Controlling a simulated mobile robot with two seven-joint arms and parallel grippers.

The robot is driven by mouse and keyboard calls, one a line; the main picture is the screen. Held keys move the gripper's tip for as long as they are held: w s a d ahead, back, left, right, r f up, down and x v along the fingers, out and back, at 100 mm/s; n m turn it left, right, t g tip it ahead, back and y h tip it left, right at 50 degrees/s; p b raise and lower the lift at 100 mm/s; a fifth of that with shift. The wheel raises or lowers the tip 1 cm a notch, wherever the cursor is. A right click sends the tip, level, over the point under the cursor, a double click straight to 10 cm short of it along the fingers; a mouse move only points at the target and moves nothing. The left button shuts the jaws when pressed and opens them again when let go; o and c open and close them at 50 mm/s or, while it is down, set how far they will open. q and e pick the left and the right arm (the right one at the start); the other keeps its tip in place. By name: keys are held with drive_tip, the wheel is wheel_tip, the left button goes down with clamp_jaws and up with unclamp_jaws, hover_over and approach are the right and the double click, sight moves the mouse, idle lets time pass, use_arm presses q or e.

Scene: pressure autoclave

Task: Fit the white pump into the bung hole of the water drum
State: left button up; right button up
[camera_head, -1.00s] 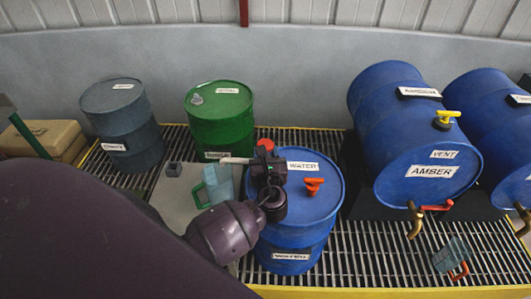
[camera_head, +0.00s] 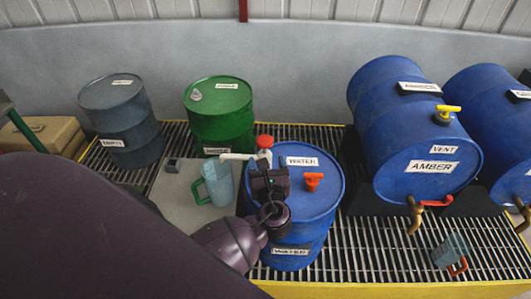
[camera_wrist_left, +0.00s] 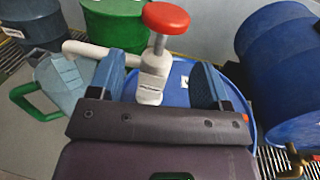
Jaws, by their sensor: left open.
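The white pump (camera_wrist_left: 153,78) has a red knob (camera_wrist_left: 166,18) and a white spout pointing left. In the head view its red knob (camera_head: 265,141) and spout (camera_head: 238,156) show at the far left edge of the water drum's top. The blue water drum (camera_head: 322,203) stands upright, labelled WATER. The pump looks upright; its foot and the bung hole are hidden behind my gripper, so I cannot tell how it sits. My left gripper (camera_head: 268,172) is open, its blue fingers either side of the pump in the wrist view, apart from it. My right gripper is out of view.
An orange tap-like cap (camera_head: 314,181) is on the drum's top. A clear jug with green handle (camera_head: 217,184) stands left, under the spout. Green (camera_head: 219,120) and grey (camera_head: 122,121) drums stand behind. The AMBER drum (camera_head: 415,140) lies at right.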

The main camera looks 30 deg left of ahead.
use_arm(q)
drive_tip(key=shift+v, duration=2.7)
